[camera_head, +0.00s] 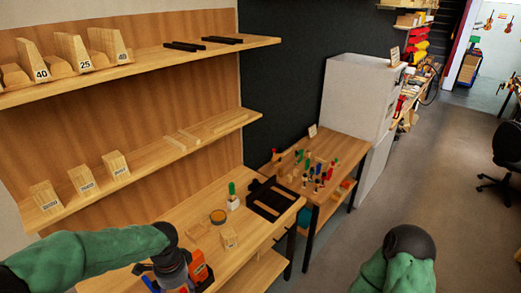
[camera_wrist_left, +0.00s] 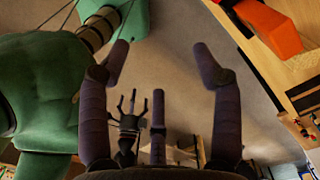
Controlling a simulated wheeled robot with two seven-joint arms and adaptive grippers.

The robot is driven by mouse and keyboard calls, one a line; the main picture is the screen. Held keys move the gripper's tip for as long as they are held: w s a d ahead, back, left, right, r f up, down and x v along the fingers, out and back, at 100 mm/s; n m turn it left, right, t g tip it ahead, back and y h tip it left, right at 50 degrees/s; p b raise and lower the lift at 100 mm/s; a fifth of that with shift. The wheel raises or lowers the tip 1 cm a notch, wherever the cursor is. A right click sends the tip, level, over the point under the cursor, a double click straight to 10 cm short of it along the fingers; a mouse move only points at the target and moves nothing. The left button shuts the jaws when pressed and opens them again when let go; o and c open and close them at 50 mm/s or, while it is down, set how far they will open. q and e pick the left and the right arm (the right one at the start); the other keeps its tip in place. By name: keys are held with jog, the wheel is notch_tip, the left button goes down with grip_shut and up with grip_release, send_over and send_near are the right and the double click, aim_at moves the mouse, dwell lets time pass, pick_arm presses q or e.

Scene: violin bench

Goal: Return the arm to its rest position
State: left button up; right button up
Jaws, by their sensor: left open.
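My left arm, in a green sleeve (camera_head: 90,255), comes in from the left in the head view. Its dark gripper (camera_head: 172,272) is over the near part of the workbench, beside an orange tool (camera_head: 199,268); its fingertips are hard to make out there. In the left wrist view the left gripper (camera_wrist_left: 160,62) is open, with its dark fingers wide apart and nothing between them. My right arm (camera_head: 400,262) shows at the lower right of the head view, over the floor. In the left wrist view, a small dark pronged shape (camera_wrist_left: 128,122) may be my right gripper.
A side table (camera_head: 340,150) and white cabinet (camera_head: 355,100) stand beyond.

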pick_arm(q)
jog(key=s+d+f+n+h+b, duration=0.1)
jog(key=d+f+n+h+b, duration=0.3)
jog(key=f, duration=0.7)
jog(key=s+d+f+n+y+b, duration=0.1)
jog(key=d+f+n+b, duration=0.3)
jog(key=f, duration=0.7)
jog(key=s+d+f+n+b, duration=0.1)
jog(key=s+f+n+b, duration=0.1)
jog(key=f, duration=0.4)
jog(key=s+d+f+n+b, duration=0.2)
jog(key=s+f, duration=0.1)
jog(key=f, duration=0.3)
jog(key=s+d+f+n+h+b, duration=0.1)
jog(key=s+d+f+n, duration=0.1)
jog(key=f, duration=0.4)
jog(key=shift+s+d+f+n+t+b, duration=0.25)
jog(key=shift+s+f+n+t+b, duration=0.2)
jog(key=shift+s, duration=0.3)
pick_arm(e)
notch_tip(320, 180, down, 14)
jog(key=w, duration=0.1)
jog(key=shift+f, duration=0.25)
